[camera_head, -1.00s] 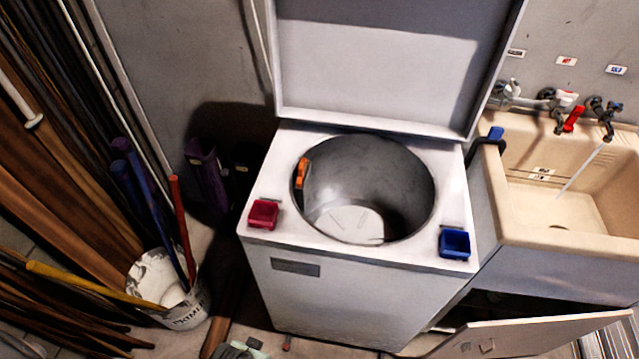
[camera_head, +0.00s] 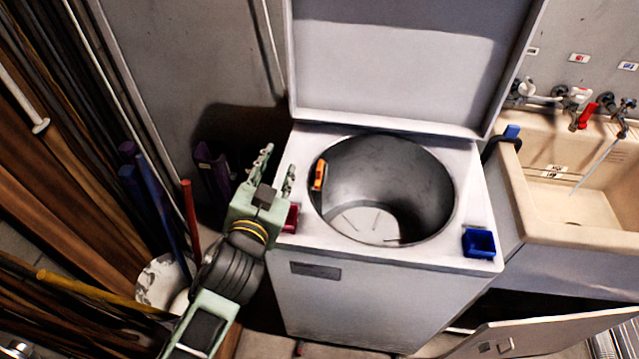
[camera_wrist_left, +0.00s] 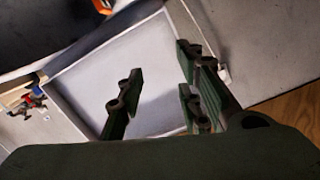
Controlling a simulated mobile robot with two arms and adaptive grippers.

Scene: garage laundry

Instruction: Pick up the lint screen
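A small orange piece (camera_head: 319,175) sits at the inner left wall of the washer drum, near the rim. It looks like the lint screen, though I cannot make out a screen on it. It also shows cut off at the top edge of the left wrist view (camera_wrist_left: 103,5). My right gripper is not in view.
The washer (camera_head: 390,285) stands with its lid (camera_head: 400,70) raised behind the drum. A red cup (camera_head: 291,218), partly behind my left gripper, and a blue cup (camera_head: 479,243) sit at its front corners. A sink (camera_head: 560,225) is at right; a bucket (camera_head: 158,280) with poles is at left.

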